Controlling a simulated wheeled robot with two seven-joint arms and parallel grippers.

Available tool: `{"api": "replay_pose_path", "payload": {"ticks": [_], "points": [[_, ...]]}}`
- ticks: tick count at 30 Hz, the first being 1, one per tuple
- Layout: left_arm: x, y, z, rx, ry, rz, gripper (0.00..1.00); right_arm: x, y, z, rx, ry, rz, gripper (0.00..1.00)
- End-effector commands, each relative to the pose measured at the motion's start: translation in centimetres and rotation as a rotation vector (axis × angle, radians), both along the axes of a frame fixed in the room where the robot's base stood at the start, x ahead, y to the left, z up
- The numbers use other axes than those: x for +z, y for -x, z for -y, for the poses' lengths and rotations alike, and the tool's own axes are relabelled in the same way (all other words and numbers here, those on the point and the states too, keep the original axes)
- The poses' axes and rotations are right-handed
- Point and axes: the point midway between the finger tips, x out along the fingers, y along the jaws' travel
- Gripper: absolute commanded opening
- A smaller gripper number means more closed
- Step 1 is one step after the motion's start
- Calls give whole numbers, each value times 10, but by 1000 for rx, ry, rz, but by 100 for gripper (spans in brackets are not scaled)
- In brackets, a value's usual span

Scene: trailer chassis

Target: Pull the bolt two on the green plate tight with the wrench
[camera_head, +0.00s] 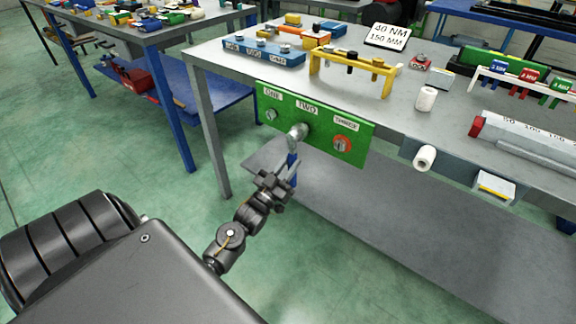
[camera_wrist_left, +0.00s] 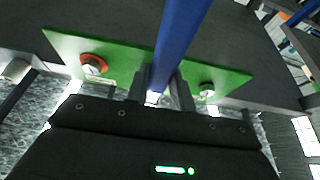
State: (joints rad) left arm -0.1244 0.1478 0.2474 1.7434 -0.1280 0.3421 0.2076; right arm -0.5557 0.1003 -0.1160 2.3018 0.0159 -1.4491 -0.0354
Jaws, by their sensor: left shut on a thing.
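The green plate (camera_head: 285,130) hangs on the front edge of the grey table, with bolts labelled ONE (camera_head: 271,114), TWO and THREE (camera_head: 341,144). The wrench has a silver head (camera_head: 297,132) and a blue handle (camera_head: 292,158). Its head covers bolt two; whether it is seated on the bolt I cannot tell. My left gripper (camera_head: 284,182) is below the plate, shut on the blue handle, which points down. In the left wrist view the handle (camera_wrist_left: 183,35) runs between the fingers (camera_wrist_left: 161,88), in front of the green plate (camera_wrist_left: 120,50). My right gripper is out of view.
On the table (camera_head: 425,125) stand a blue bolt block (camera_head: 262,52), a yellow rack (camera_head: 352,66) and a sign reading 40 NM, 150 MM (camera_head: 388,37). White rolls (camera_head: 424,158) sit right of the plate. A lower shelf (camera_head: 350,210) lies beneath. Green floor is open at left.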

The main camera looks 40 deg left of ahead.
Motion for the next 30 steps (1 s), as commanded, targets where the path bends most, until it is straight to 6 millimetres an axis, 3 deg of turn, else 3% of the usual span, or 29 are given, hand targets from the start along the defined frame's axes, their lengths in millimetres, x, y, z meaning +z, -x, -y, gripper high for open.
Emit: {"api": "replay_pose_path", "payload": {"ticks": [30], "points": [[1, -12, 0, 0, -1, 3, 0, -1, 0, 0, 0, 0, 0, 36]]}}
